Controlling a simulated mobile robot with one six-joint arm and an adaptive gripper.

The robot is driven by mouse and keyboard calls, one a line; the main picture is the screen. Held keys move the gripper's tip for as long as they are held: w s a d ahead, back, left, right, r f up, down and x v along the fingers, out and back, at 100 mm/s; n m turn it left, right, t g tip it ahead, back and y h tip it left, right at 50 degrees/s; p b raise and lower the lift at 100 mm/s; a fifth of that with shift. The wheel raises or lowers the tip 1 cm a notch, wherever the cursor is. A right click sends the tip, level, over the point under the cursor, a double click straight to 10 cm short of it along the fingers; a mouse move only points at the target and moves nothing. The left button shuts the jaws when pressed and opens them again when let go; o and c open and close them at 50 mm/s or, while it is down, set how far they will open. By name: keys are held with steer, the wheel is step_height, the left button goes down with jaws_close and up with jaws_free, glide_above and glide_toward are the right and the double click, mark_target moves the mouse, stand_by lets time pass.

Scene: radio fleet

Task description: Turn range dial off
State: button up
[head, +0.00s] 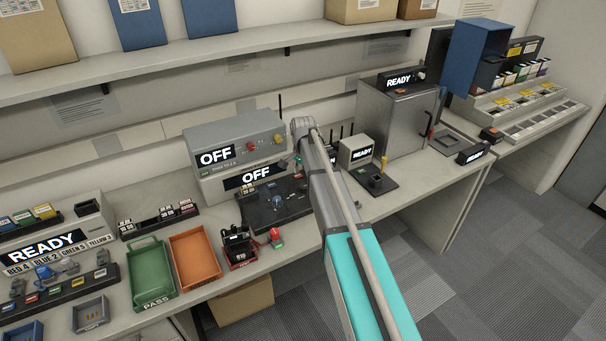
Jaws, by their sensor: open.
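A grey bench unit (210,141) stands on the counter at centre left, with a display reading OFF (215,157). Its front carries small red and yellow knobs (264,149). Their labels are too small to read, so I cannot tell which is the range dial or where it points. I see nothing held.
A black board with small parts (277,222) lies below the unit. A small READY box (357,150) and a grey cabinet (397,118) stand right. A shelf (225,47) runs above.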

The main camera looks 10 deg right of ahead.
mark_target(303, 186)
steer(key=shift+r+p, duration=3.85)
steer(key=shift+r, duration=0.25)
steer(key=s+f+n+b, duration=0.2)
steer(key=s+n, duration=0.1)
steer(key=s, duration=0.7)
steer(key=s+f+n+b, duration=0.3)
steer(key=s+n, duration=0.1)
steer(key=s, duration=0.5)
steer(key=s+f+n+b, duration=0.3)
steer(key=s, duration=0.7)
steer(key=shift+s+f+n, duration=0.25)
steer(key=shift+s+n, duration=0.05)
